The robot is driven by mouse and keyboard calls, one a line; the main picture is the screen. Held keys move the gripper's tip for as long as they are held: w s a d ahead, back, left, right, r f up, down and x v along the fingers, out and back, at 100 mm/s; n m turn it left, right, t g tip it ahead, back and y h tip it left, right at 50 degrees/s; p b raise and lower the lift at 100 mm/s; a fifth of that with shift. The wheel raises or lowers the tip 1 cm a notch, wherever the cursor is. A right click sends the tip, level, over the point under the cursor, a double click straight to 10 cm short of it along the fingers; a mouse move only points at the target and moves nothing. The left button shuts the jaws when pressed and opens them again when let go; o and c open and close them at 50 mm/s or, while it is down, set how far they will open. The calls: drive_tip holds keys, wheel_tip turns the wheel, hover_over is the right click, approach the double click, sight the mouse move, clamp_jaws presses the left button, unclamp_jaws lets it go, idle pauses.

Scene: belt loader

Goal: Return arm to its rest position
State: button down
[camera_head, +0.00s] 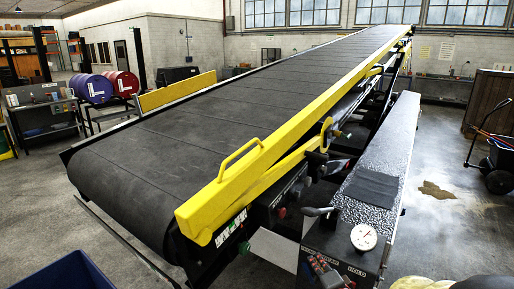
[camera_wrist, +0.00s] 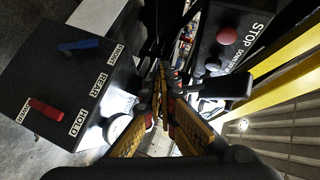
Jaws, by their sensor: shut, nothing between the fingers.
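My gripper (camera_wrist: 164,92) shows in the wrist view with its two fingers closed together at the tips and nothing held. It points between two dark control boxes. The left box (camera_wrist: 62,88) carries a blue lever (camera_wrist: 80,45) and a red lever (camera_wrist: 45,107), with labels that include REAR and HOLD. The right box (camera_wrist: 212,50) has a red button (camera_wrist: 227,35) and a STOP label. My gripper is not seen in the head view. Whether its fingertips touch anything below is unclear.
The belt loader (camera_head: 200,120) slopes up to the back right, with a yellow side rail (camera_head: 290,135). A round white gauge (camera_head: 363,237) sits on the near control panel. A blue bin (camera_head: 65,275) is at front left.

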drive_tip(key=s+d+f+n+g+h, duration=0.2)
drive_tip(key=s+d+f+n+g, duration=0.1)
drive_tip(key=s+f+n+g, duration=0.25)
drive_tip(key=s+d+n+g, duration=0.1)
drive_tip(key=s+n+g, duration=0.15)
drive_tip(key=s, duration=0.75)
drive_tip(key=s+a+r+n+g, duration=0.2)
drive_tip(key=s+r, duration=0.3)
drive_tip(key=s, duration=0.3)
drive_tip(key=s+a+r+n+g, duration=0.2)
drive_tip(key=s+r, duration=0.3)
drive_tip(key=s, duration=0.3)
wheel_tip(320, 180, up, 7)
drive_tip(key=s+a+t, duration=0.1)
drive_tip(key=t, duration=0.1)
drive_tip(key=shift+s+a+r+n+t, duration=0.2)
drive_tip(key=shift+a+n+t, duration=0.2)
drive_tip(key=c, duration=2.5)
unclamp_jaws()
